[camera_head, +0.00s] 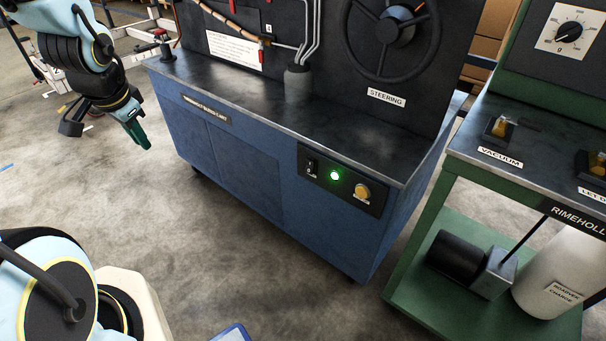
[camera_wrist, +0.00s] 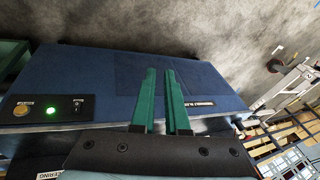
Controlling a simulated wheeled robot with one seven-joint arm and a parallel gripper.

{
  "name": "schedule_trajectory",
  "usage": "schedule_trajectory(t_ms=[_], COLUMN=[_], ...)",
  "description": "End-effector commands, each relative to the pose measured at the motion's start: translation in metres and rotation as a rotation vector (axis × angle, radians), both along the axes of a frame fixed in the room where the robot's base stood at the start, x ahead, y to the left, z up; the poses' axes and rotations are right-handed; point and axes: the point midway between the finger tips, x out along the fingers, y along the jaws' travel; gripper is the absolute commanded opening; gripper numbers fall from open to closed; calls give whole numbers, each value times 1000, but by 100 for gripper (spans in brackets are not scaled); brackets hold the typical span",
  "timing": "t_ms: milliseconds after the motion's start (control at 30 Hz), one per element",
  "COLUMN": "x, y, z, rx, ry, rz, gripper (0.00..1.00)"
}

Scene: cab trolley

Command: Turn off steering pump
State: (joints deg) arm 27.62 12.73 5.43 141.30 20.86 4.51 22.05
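The blue steering cabinet (camera_head: 240,150) carries a small black panel on its front right. The panel holds a black rocker switch (camera_head: 311,168), a lit green lamp (camera_head: 335,176) and a yellow round knob (camera_head: 362,192). In the wrist view the panel shows at the left, with the switch (camera_wrist: 78,107), the glowing lamp (camera_wrist: 51,111) and the knob (camera_wrist: 22,109). My gripper (camera_head: 141,141) hangs left of the cabinet, well away from the panel. Its green fingers (camera_wrist: 161,70) show a narrow empty gap between them. The switch's exact position is too small to tell.
A steering wheel (camera_head: 394,30) and a grey cup-like fitting (camera_head: 297,82) are above the cabinet top. A green trolley (camera_head: 424,215) with a white cylinder (camera_head: 565,270) stands close at the right.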

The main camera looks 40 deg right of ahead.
Motion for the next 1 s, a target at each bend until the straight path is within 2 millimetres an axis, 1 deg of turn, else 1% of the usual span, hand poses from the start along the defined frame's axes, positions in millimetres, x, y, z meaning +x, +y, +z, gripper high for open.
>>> schedule_trajectory(t_ms=[33,67,100,167,200,233,300,400,500,600,700,800,1000], x=[3,4,4,2,-2,-6,-17,-40,-63,-81,-91,-95,-95], y=[-27,-41,-60,-91,-111,-127,-161,-203,-233,-253,-262,-266,-266], z=[-19,-25,-34,-46,-55,-61,-76,-95,-109,-118,-123,-124,-123], rx=[21,32,47,64,74,81,93,100,99,95,91,90,90], ry=[-34,-56,-85,-132,-164,-186,-240,-308,-363,-402,-425,-431,-432], rz=[-154,-244,-361,-543,-663,-753,-955,-1212,-1414,-1552,-1628,-1655,-1654], gripper=[5,2,0,0,0,0,0,0,0,0,0,0,0])
